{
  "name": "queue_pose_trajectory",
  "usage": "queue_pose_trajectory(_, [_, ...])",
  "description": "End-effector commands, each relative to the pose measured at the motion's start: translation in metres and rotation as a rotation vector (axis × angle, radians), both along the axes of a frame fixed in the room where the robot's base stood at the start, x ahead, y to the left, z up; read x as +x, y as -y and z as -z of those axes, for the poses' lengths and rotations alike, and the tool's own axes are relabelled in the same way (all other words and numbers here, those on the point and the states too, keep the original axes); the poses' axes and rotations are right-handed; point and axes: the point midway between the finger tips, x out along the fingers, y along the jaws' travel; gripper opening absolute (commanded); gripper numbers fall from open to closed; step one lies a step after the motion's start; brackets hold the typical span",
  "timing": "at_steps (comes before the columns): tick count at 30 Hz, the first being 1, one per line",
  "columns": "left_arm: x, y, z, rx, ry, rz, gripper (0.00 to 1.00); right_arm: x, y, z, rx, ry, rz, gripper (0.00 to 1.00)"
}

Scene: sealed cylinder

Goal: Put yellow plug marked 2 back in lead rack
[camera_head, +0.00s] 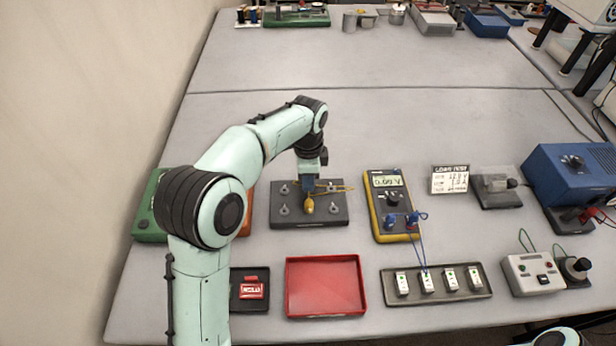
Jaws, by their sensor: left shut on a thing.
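The lead rack (335,217) is a dark flat block with several grey posts, left of the multimeter. My left gripper (308,192) points down over the middle of the rack and is shut on the yellow plug (308,207). The plug shows just below the fingers, at the rack; I cannot tell whether it is seated or just above. Its number is too small to read. A thin yellow lead (342,188) runs to the right from beside the gripper. My right gripper is out of view.
A yellow multimeter (374,217) stands right of the rack, with blue plugs and a blue lead. An empty red tray (325,287) lies in front. A grey strip with several white blocks (436,294) is front right. A blue box (567,178) stands far right.

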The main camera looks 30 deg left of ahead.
Motion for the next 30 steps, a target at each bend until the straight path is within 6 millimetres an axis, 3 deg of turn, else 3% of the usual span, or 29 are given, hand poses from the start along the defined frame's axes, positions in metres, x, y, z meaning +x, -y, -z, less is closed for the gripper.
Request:
queue_pose_trajectory(2, [0.000, 0.000, 0.002, 0.000, -0.001, 0.000, 0.00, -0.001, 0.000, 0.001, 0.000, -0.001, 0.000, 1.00])
queue_pose_trajectory(3, [0.000, 0.000, 0.003, -0.001, -0.001, 0.000, 0.27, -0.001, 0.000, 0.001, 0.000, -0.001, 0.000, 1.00])
queue_pose_trajectory(6, [0.000, 0.000, 0.002, 0.000, 0.000, 0.000, 0.54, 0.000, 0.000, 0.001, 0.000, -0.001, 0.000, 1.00])
queue_pose_trajectory(17, [0.000, 0.000, -0.004, 0.000, 0.001, 0.000, 0.54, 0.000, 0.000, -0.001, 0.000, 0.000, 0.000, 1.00])
queue_pose_trajectory(30, [0.001, 0.000, -0.090, 0.000, 0.006, 0.000, 0.54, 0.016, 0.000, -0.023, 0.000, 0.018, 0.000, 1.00])
